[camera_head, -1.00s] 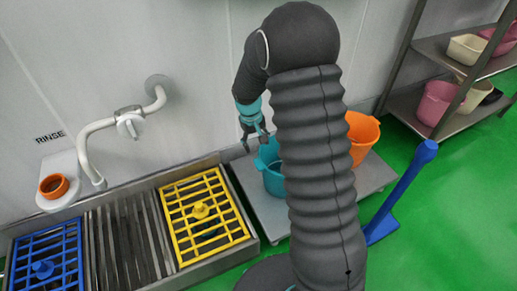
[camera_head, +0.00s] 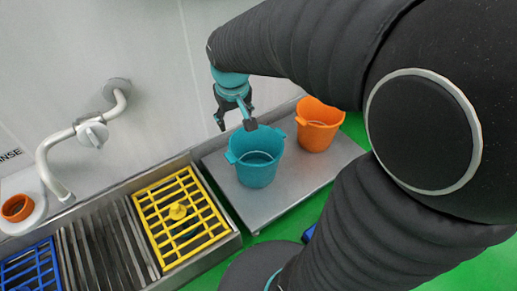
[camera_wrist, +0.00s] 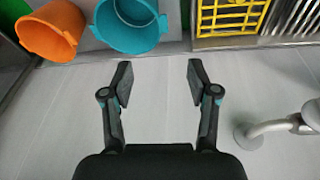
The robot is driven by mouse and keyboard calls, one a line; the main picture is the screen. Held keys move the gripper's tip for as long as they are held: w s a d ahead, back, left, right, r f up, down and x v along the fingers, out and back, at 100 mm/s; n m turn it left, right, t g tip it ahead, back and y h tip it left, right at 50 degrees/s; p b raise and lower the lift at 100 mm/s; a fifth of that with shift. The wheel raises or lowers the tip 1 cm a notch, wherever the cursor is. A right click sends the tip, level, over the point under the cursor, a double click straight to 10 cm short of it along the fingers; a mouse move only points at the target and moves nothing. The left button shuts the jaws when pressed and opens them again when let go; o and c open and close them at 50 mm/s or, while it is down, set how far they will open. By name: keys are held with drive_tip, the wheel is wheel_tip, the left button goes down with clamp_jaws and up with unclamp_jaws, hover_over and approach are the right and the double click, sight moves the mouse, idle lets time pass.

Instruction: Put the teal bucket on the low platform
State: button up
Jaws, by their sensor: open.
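The teal bucket (camera_head: 256,160) stands upright on the low grey platform (camera_head: 290,195), near its left side. It also shows at the top of the wrist view (camera_wrist: 130,25), where its open top faces me and part is cut off. My gripper (camera_head: 235,126) is open and empty. In the head view it appears above and behind the bucket's rim, apart from it. In the wrist view both fingers (camera_wrist: 157,82) are spread with nothing between them, and the bucket lies beyond them.
An orange bucket (camera_head: 319,125) stands on the same platform, right of the teal one. A yellow grid (camera_head: 178,222) and a blue grid (camera_head: 32,271) lie on the sink to the left. A bent tap (camera_head: 85,133) sticks out from the wall. Bare platform shows in front of the buckets.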

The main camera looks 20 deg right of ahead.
drive_tip(key=s+r+t, duration=0.1)
drive_tip(key=s+r, duration=0.1)
drive_tip(key=s, duration=0.6)
drive_tip(key=s+r+t, duration=0.1)
drive_tip(key=s+r, duration=0.2)
drive_tip(key=s, duration=0.5)
drive_tip(key=shift+s+a+m+t+y, duration=0.25)
drive_tip(key=shift+a+m+t+y, duration=0.05)
drive_tip(key=shift+a+m+y, duration=0.1)
